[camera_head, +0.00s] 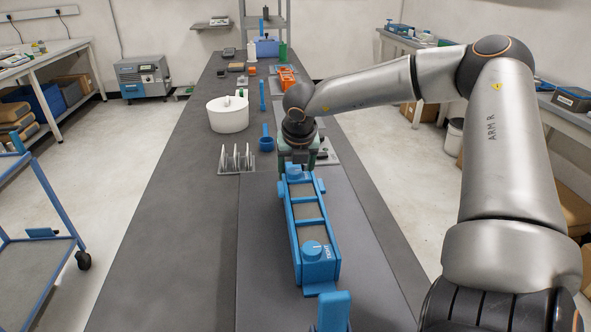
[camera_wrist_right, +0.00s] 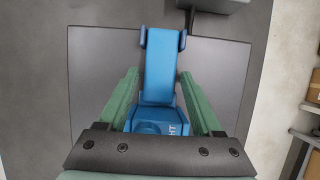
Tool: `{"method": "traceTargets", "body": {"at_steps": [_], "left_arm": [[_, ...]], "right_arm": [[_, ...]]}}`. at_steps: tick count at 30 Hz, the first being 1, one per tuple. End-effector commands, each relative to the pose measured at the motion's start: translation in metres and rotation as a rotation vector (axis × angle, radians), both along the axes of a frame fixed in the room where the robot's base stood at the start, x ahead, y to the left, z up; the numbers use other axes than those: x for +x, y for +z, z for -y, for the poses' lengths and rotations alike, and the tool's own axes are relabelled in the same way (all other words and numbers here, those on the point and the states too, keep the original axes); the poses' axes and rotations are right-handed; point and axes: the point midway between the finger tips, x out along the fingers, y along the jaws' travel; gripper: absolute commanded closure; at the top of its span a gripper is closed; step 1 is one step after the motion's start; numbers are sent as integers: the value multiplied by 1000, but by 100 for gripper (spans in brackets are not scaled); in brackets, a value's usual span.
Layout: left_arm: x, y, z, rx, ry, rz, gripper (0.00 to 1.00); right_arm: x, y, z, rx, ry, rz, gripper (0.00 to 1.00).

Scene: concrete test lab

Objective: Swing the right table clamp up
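In the right wrist view a blue clamp (camera_wrist_right: 160,75) has a long smooth lever with two side ears at its far end. Its base carries partly hidden lettering, of which "HT" shows. My right gripper (camera_wrist_right: 160,78) has its green fingers on both sides of the lever, with gaps left and right. In the head view my right gripper (camera_head: 298,160) is low over the far end of a long blue frame (camera_head: 310,222) with crossbars. Another blue upright part (camera_head: 335,312) stands at the near edge. My left gripper is out of view.
The dark mat (camera_head: 365,245) on the bench is mostly bare. An orange item (camera_head: 287,77) stands farther back.

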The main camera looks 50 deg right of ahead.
Motion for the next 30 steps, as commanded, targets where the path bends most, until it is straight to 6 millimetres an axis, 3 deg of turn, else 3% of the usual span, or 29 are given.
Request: {"method": "traceTargets", "body": {"at_steps": [2, 17, 30], "left_arm": [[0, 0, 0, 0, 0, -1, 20], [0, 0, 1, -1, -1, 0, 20], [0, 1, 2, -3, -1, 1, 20]], "right_arm": [[0, 0, 0, 0, 0, 0, 44], [0, 0, 0, 0, 1, 0, 100], [0, 0, 0, -1, 1, -1, 100]]}}
